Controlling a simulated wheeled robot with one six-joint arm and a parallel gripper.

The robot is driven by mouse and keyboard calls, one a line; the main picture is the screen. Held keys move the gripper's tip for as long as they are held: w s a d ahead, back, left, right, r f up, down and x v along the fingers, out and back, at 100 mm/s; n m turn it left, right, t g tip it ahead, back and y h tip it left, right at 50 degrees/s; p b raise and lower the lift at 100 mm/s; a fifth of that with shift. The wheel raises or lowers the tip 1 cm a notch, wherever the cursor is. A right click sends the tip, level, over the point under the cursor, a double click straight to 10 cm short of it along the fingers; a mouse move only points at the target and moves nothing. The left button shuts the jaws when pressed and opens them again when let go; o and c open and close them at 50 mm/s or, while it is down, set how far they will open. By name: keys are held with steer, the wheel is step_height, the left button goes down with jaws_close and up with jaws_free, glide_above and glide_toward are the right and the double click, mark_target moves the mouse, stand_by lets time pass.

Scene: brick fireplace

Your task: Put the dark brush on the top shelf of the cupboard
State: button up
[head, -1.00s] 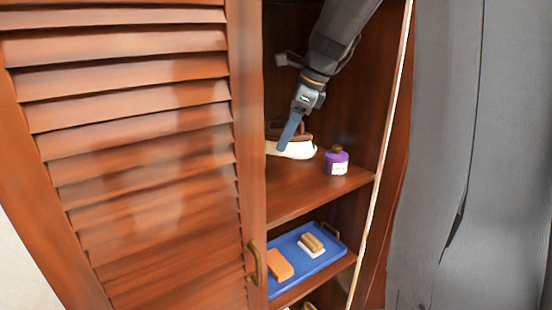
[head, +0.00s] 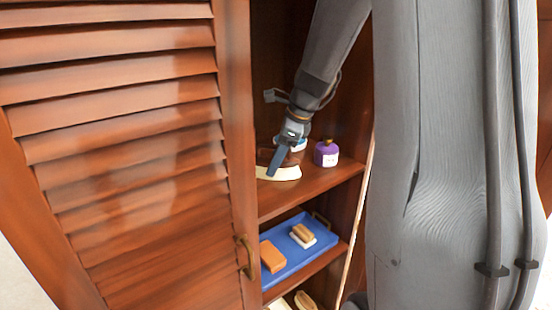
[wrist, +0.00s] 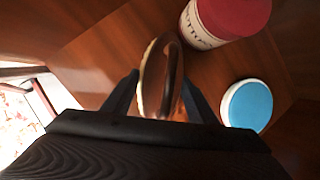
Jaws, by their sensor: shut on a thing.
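The dark brush (head: 280,173) has a dark brown back and pale cream bristles. It is at the upper visible shelf (head: 310,188) of the cupboard, bristles down. I cannot tell whether it touches the board. My gripper (head: 275,172) reaches down into the cupboard and is shut on it. In the wrist view the brush (wrist: 150,80) stands between the two fingers (wrist: 158,98).
A purple jar (head: 326,154) stands right of the brush. The wrist view shows a red-lidded jar (wrist: 222,22) and a blue-topped one (wrist: 248,106) nearby. Below, a blue tray (head: 290,266) holds an orange block (head: 272,256) and a small brush (head: 303,235). The louvred door (head: 120,150) stands at left.

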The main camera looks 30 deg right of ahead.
steer(key=o, duration=1.5)
steer(key=shift+c, duration=0.2)
steer(key=b+v, duration=0.1)
steer(key=v, duration=1.1)
steer(key=shift+b, duration=0.35)
